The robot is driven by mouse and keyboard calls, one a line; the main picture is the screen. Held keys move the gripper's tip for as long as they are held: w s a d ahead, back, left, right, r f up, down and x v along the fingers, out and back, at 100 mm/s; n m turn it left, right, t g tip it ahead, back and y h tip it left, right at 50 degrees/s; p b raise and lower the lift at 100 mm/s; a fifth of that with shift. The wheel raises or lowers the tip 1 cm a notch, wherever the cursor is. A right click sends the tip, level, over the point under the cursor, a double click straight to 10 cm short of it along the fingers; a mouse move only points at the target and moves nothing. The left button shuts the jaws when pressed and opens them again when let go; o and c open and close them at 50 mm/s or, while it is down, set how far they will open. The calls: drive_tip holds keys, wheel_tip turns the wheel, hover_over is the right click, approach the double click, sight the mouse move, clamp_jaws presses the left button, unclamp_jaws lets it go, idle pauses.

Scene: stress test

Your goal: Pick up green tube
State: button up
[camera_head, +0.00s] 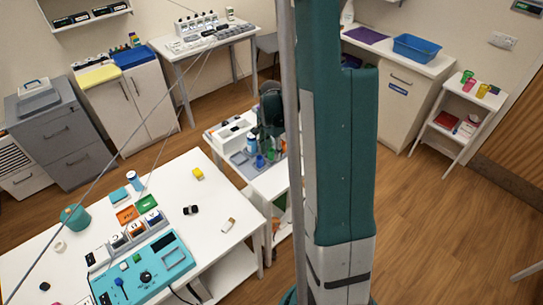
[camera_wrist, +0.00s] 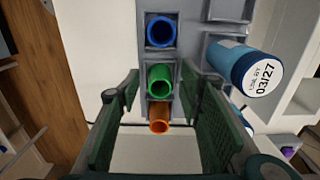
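The green tube (camera_wrist: 160,80) stands open-end up in a grey rack (camera_wrist: 140,60), seen from above in the wrist view. A blue tube (camera_wrist: 161,31) stands in the slot above it in the picture, and an orange tube (camera_wrist: 160,120) in the slot below. My gripper (camera_wrist: 160,108) is open and empty. Its two dark green pads lie left and right of the column of tubes, and the green tube shows in the gap between them, apart from both. In the head view my gripper (camera_head: 271,135) is over the small white table, partly hidden by my arm.
A blue bottle (camera_wrist: 243,67) with a "USE BY 03/27" label stands close right of the tubes, near the right finger. Another blue item is partly hidden behind that finger. In the head view, the larger white table (camera_head: 215,210) holds a teal device (camera_head: 145,272).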

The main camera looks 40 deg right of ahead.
drive_tip(key=c, duration=0.9)
drive_tip(key=shift+r, duration=0.1)
wheel_tip(320, 180, up, 10)
idle(0.6)
idle(0.5)
